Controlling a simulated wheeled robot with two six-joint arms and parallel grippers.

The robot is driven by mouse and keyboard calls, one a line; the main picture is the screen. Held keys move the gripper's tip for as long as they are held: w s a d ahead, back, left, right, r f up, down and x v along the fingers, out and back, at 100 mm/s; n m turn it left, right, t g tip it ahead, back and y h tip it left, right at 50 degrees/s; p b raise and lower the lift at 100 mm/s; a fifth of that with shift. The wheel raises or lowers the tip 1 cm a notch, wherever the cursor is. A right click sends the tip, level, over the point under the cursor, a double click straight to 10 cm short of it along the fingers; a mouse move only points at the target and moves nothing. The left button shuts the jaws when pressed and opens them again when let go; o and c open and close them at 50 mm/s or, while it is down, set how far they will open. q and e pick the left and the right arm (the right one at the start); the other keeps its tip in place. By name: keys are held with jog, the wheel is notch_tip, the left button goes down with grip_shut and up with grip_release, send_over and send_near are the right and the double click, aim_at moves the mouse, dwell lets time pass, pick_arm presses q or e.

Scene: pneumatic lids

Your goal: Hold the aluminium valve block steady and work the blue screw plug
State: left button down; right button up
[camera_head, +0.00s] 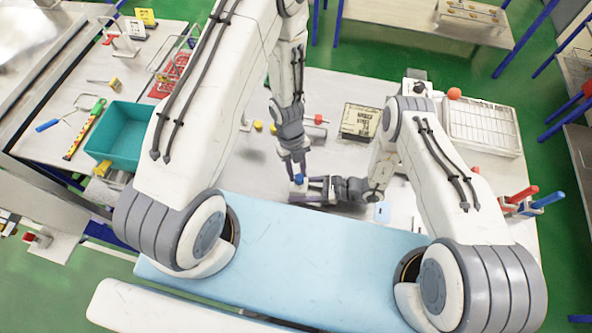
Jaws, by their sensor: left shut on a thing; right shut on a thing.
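The aluminium valve block (299,189) is small and grey and stands on the table near the middle. Its lower part is largely hidden by my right gripper (309,190), which comes in level from the right and is shut on the block. The blue screw plug (298,179) shows as a small blue spot on top of the block. My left gripper (298,174) points down from above and is shut on the plug. I cannot tell how far the plug is screwed in.
A teal bin (118,133) stands at the left. A labelled box (359,121) and a white wire-grid tray (482,127) stand toward the right. Small yellow and red parts (318,119) lie behind the grippers. Red- and blue-handled tools (523,194) are at the right edge.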

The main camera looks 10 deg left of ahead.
pick_arm(q)
jog(key=shift+d+m, duration=0.1)
jog(key=shift+m, duration=0.5)
jog(key=m, duration=0.2)
jog(key=m+y, duration=0.1)
jog(key=m, duration=0.2)
jog(key=shift+d+m+g+y, duration=0.3)
jog(key=shift+d+m+g, duration=0.05)
jog(key=shift+m+g, duration=0.05)
jog(key=c, duration=0.5)
grip_release()
jog(key=shift+w, duration=0.1)
jog(key=shift+c, duration=0.5)
jog(key=shift+c, duration=0.4)
jog(key=n, duration=0.3)
jog(key=shift+a+n+h, duration=0.25)
jog(key=shift+n+h, duration=0.15)
jog(key=n, duration=0.3)
jog(key=n+h, duration=0.1)
jog(key=shift+a+t, duration=0.25)
jog(key=shift+t, duration=0.15)
